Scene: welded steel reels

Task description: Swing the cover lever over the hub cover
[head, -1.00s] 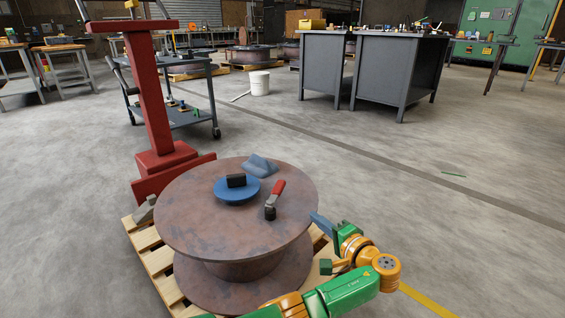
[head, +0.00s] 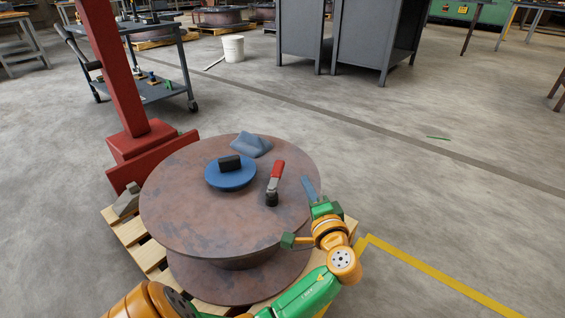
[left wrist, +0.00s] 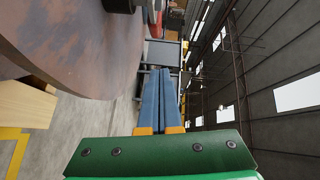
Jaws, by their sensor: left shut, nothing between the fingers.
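The hub cover (head: 230,177) is a blue disc with a black block on top, lying at the middle of the rusty steel reel (head: 185,215) in the head view. The cover lever (head: 275,178) has a red handle and a dark base. It stands on the reel to the right of the cover, its handle leaning up and away, apart from the disc. My left gripper (head: 307,184) is shut and empty at the reel's right edge, to the right of the lever and apart from it. Its blue fingers lie together in the left wrist view (left wrist: 160,96). My right gripper is out of view.
A blue-grey cloth (head: 252,145) lies behind the cover on the reel. The reel stands on a wooden pallet (head: 144,255). A red post (head: 120,95) rises at the left, behind the reel. The floor to the right is mostly clear.

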